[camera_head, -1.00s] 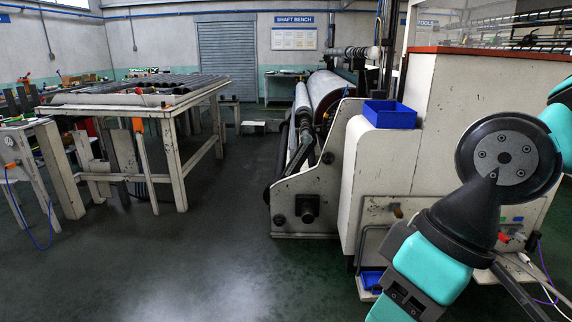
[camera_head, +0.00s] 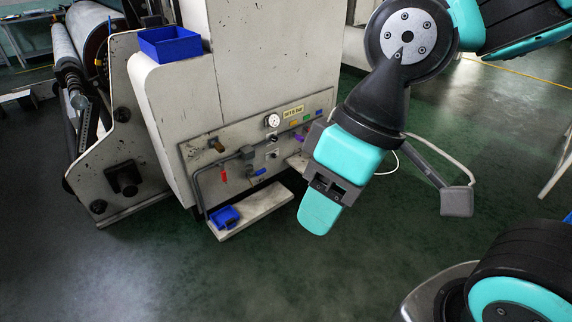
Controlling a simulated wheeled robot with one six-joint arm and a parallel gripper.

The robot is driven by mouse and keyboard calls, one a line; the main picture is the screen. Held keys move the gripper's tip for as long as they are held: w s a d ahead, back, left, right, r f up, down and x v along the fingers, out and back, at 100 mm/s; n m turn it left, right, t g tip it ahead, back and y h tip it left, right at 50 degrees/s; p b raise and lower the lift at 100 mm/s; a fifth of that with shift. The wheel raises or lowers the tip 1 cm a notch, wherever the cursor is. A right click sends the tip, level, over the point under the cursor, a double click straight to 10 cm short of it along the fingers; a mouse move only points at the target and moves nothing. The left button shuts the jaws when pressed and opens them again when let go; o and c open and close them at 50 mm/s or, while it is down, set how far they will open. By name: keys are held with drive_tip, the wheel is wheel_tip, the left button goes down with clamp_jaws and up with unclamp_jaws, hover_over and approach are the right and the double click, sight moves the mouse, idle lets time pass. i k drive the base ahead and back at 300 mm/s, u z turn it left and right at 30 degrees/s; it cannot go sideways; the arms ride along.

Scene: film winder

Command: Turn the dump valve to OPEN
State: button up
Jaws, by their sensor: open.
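The machine's service panel (camera_head: 255,150) is on the low front of the white cabinet, left of my arm. It carries a brass-coloured fitting (camera_head: 216,145), a red handle (camera_head: 223,174) and a pipe (camera_head: 215,170). I cannot tell which part is the dump valve, nor read an OPEN mark. My gripper (camera_head: 321,208) hangs at the end of my arm, in front and to the right of the panel, apart from it. It is open; its teal end points down and its jaws are seen poorly. Nothing shows held in it.
A gauge (camera_head: 272,120) and small coloured tags sit on the panel. A low ledge (camera_head: 255,212) with a blue bin (camera_head: 224,216) juts out below. Another blue bin (camera_head: 169,42) stands on the cabinet. The roller frame (camera_head: 110,150) is at left. The floor in front is clear.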

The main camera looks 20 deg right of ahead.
sight(223, 173)
drive_tip(key=z, duration=0.95)
drive_tip(key=i, duration=1.65)
drive_tip(key=u, duration=1.5)
drive_tip(key=k, duration=0.65)
drive_tip(key=z, duration=0.15)
drive_tip(key=i, duration=1.05)
drive_tip(key=u, duration=0.65)
